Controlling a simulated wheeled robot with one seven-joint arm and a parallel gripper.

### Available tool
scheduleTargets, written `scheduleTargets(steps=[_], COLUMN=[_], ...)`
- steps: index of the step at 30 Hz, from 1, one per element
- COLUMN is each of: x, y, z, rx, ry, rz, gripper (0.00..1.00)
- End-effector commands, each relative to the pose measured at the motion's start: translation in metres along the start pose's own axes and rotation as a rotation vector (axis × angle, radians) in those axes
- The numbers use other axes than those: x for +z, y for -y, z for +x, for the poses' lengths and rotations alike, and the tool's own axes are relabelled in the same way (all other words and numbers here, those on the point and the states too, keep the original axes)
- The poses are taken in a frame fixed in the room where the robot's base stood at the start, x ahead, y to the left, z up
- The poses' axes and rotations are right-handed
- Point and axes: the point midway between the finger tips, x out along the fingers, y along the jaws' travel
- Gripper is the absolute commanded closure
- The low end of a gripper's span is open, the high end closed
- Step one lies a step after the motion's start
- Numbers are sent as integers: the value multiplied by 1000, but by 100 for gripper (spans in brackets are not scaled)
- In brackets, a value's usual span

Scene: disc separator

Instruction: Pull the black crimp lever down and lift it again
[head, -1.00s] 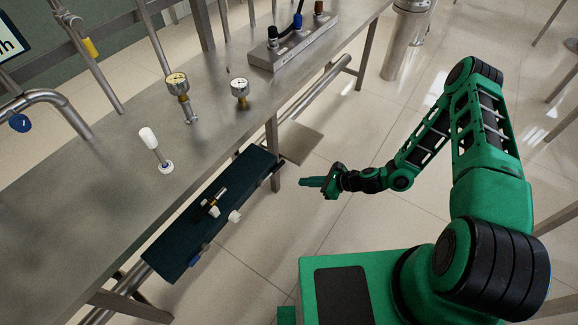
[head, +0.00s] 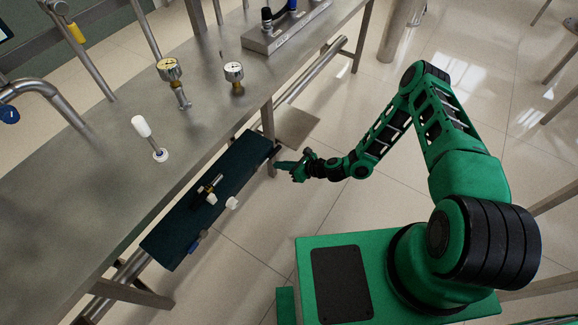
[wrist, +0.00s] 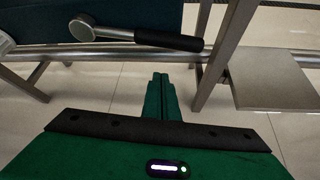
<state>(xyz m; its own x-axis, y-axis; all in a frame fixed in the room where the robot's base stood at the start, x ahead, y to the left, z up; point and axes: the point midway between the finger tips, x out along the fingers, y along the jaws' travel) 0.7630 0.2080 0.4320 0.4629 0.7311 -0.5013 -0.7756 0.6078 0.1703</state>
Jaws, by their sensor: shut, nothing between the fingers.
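The crimp lever (wrist: 165,40) shows in the wrist view as a black handle on a metal arm. The arm comes from a round metal pivot (wrist: 82,28) on the dark panel (wrist: 130,14), and the handle points right and slightly down. In the head view the lever is too small to make out clearly at the right end of the dark panel (head: 180,235). My gripper (head: 278,165) is shut and empty, close to that end. In the wrist view its fingers (wrist: 160,80) point forward, and their tips appear just below the black handle, apart from it.
The panel hangs on the front of a steel bench (head: 120,185). A bench leg (wrist: 222,55) and a low plate (wrist: 270,75) stand right of the lever. Rails run behind it. White and brass fittings (head: 212,192) stick out of the panel. The tiled floor in front is clear.

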Motion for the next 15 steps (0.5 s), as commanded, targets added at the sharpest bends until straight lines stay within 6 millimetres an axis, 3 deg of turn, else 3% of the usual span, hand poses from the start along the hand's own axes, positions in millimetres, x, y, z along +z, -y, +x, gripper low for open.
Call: scheduleTargets(steps=[7, 15], x=[28, 38], y=[1, 0], z=[-11, -15], rx=[-1, 0], ry=[0, -1], rz=[-2, 0], gripper=[100, 100])
